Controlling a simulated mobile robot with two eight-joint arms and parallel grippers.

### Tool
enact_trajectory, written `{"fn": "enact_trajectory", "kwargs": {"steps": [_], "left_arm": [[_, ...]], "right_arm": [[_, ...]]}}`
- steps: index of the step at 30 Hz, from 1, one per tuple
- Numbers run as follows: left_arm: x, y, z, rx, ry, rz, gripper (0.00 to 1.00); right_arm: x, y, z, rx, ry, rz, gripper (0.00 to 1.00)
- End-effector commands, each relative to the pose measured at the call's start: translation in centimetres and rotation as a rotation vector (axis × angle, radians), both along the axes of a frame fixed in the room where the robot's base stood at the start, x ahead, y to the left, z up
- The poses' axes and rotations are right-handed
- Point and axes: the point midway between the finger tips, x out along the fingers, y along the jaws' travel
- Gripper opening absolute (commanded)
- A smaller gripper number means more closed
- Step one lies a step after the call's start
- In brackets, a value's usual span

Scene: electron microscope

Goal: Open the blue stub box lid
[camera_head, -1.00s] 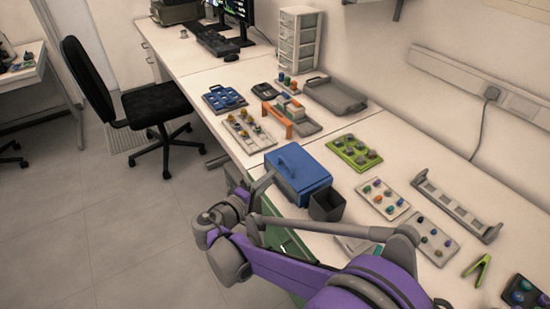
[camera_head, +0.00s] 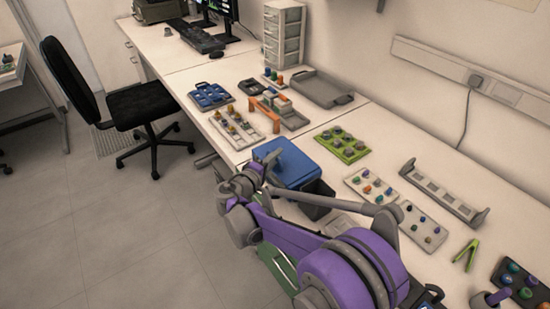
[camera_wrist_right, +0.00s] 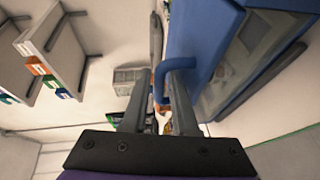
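In the right wrist view, the blue handle (camera_wrist_right: 160,76) of the box (camera_wrist_right: 206,35) lies between the two fingers of my right gripper (camera_wrist_right: 165,90). The fingers are apart, with a narrow gap around the handle; firm contact does not show. My left gripper is not in view.
A dark open bin (camera_head: 317,197) stands right beside the box. A green tray with knobs (camera_head: 342,145), pale stub plates (camera_head: 372,186) and a grey rack (camera_head: 444,192) lie to the right. An orange-handled carrier (camera_head: 272,112) stands behind. A black chair (camera_head: 140,105) is off the bench's left side.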

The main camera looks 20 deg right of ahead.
Motion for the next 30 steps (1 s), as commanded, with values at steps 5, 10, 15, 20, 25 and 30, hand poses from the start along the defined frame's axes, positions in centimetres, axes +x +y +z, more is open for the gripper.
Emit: {"fn": "enact_trajectory", "kwargs": {"steps": [5, 10, 15, 20, 25, 30], "left_arm": [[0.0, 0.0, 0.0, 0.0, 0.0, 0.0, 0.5], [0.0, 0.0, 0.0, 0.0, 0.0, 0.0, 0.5], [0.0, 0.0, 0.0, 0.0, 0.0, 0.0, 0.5], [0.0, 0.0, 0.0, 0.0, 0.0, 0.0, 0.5], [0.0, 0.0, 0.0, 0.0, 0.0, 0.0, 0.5], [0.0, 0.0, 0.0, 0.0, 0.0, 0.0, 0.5]], "right_arm": [[-0.01, 0.01, 0.0, 0.0, 0.0, 0.0, 0.14], [-0.02, 0.02, 0.01, 0.0, 0.0, 0.0, 0.0], [-0.03, 0.03, 0.01, 0.0, 0.0, 0.0, 0.0], [-0.03, 0.03, 0.01, 0.0, 0.0, 0.0, 0.0], [-0.03, 0.03, 0.01, 0.0, 0.0, 0.0, 0.0], [-0.03, 0.03, 0.01, 0.0, 0.0, 0.0, 0.0]]}}
